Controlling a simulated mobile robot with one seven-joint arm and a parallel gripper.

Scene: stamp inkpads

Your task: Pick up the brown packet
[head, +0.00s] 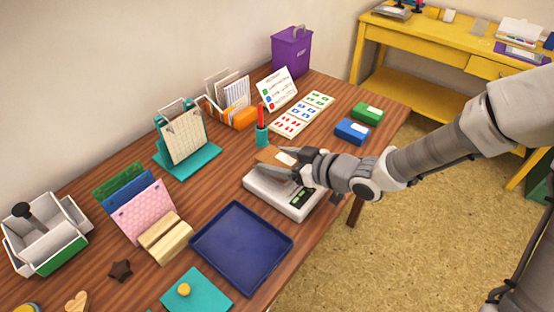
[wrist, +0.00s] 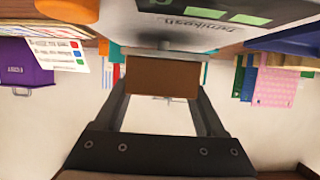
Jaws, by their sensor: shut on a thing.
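In the wrist view the brown packet (wrist: 157,82) shows as a flat brown face between the fingers. My gripper (head: 292,167) reaches in from the right over the scale and is shut on the packet. In the wrist view my gripper (wrist: 165,72) has one finger on either side of it. I cannot tell whether the packet touches the scale. The fingers hide part of it.
A blue tray (head: 242,286) lies in front of the scale. Green (head: 367,113) and blue (head: 352,131) inkpads lie to the right. A teal stand (head: 187,160) and card holders fill the left and back.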

